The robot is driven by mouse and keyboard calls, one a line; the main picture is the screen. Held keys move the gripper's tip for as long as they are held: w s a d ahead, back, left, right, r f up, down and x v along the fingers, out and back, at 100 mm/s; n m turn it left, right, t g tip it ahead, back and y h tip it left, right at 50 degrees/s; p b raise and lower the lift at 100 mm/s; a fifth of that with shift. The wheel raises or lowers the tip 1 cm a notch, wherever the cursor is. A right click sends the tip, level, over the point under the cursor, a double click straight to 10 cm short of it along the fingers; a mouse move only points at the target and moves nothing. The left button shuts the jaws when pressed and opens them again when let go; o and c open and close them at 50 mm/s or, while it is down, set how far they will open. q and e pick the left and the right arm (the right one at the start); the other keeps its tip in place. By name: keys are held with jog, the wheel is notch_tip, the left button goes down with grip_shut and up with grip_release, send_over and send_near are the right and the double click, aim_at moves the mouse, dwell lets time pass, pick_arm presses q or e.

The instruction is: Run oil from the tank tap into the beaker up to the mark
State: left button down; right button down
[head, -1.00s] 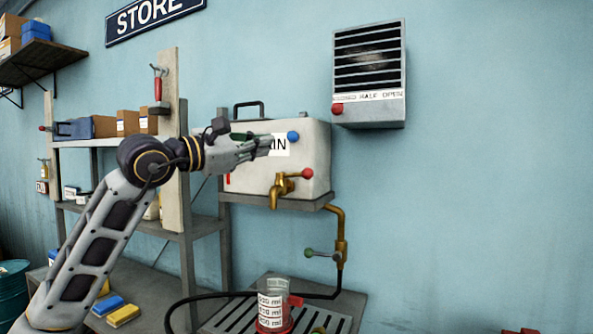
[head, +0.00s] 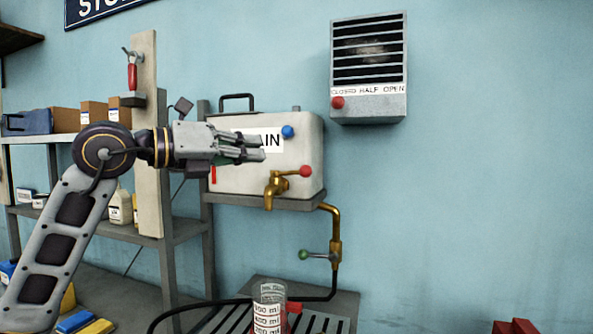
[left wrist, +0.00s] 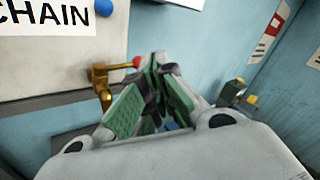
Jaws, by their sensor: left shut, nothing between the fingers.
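The cream tank (head: 302,150) stands on a small shelf, with a label ending in "AIN" partly hidden by my left gripper. A brass tap (head: 273,188) with a red-knobbed lever (head: 305,171) is on its front. My left gripper (head: 262,148) is shut and empty in front of the label, up and left of the tap. In the left wrist view its fingers (left wrist: 155,75) meet, with the tap (left wrist: 103,87) to their left. The clear beaker (head: 270,311) with ml markings stands on a slatted grate below, its base cut off. My right gripper is not in view.
A blue knob (head: 288,131) is on the tank front. A brass pipe with a green-knobbed valve (head: 304,255) runs below the tank. A vent (head: 368,113) marked closed, half, open hangs at upper right. Shelving (head: 147,170) stands at left.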

aim_at(296, 171)
pick_arm(q)
jog(key=shift+s+d+f+n+g, duration=0.15)
jog(key=shift+f+n+g, duration=0.25)
jog(key=shift+n, duration=1.8)
jog(key=shift+s+f+n+g, duration=0.2)
jog(key=shift+f+n, duration=0.25)
jog(key=shift+n, duration=1.75)
jog(key=shift+s+d+f+n+g, duration=0.15)
jog(key=shift+f+n+g, duration=0.25)
jog(key=shift+n, duration=1.8)
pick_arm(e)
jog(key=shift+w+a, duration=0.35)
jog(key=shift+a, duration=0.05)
